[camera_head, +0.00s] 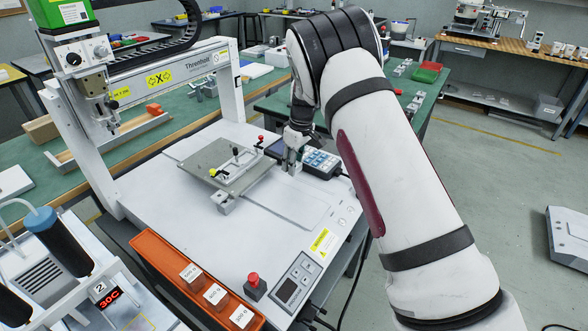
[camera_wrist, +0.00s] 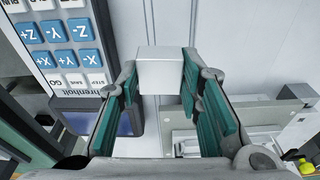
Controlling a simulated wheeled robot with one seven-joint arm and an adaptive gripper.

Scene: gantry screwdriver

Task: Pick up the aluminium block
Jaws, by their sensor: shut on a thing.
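The aluminium block (camera_wrist: 160,72) is a plain, pale silver cube between the fingertips of my gripper in the wrist view. My gripper (camera_wrist: 159,82) has green-padded fingers, one on each side of the block, and is shut on it. In the head view my gripper (camera_head: 293,150) points down over the white machine bed (camera_head: 300,205), between the metal fixture plate and the keypad. The block is small and partly hidden there. I cannot tell whether it touches the bed.
The keypad (camera_wrist: 65,45) lies close on the left in the wrist view; it also shows in the head view (camera_head: 321,162). The fixture plate (camera_head: 222,165) with clamps is to the left of my gripper. An orange tray (camera_head: 165,262) and a red button (camera_head: 253,281) are at the front.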

